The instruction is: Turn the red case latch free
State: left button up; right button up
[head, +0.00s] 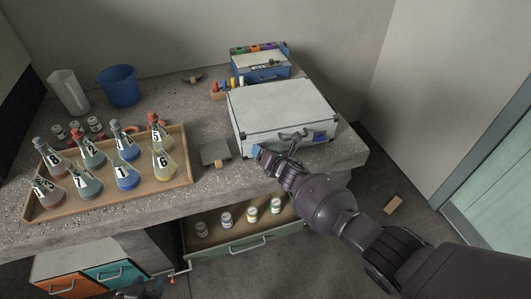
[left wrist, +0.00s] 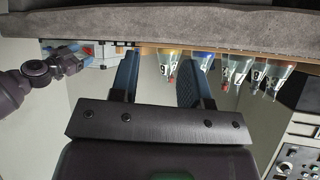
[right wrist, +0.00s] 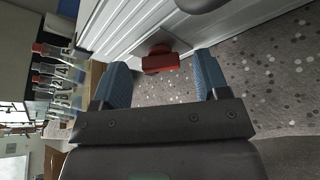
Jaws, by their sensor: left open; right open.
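The silver case (head: 282,104) lies closed near the bench's right end, its handle at the front. The red latch (right wrist: 160,61) shows in the right wrist view on the case's ribbed wall. In the head view my right gripper hides it. My right gripper (right wrist: 160,78) is open, with the latch between and ahead of its blue fingers, apparently not touching. In the head view the right gripper (head: 268,154) is at the case's front. My left gripper (left wrist: 158,70) is open and empty; in the head view it shows partly at the bottom edge (head: 142,288).
A wooden tray (head: 110,198) of several numbered flasks stands left on the bench. A grey block (head: 215,152) lies between tray and case. A blue bucket (head: 119,87) and a blue box (head: 260,67) stand behind. An open drawer (head: 245,238) with several jars is below.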

jog(key=p+v, duration=0.4)
jog(key=v, duration=0.6)
jog(key=shift+s, duration=0.25)
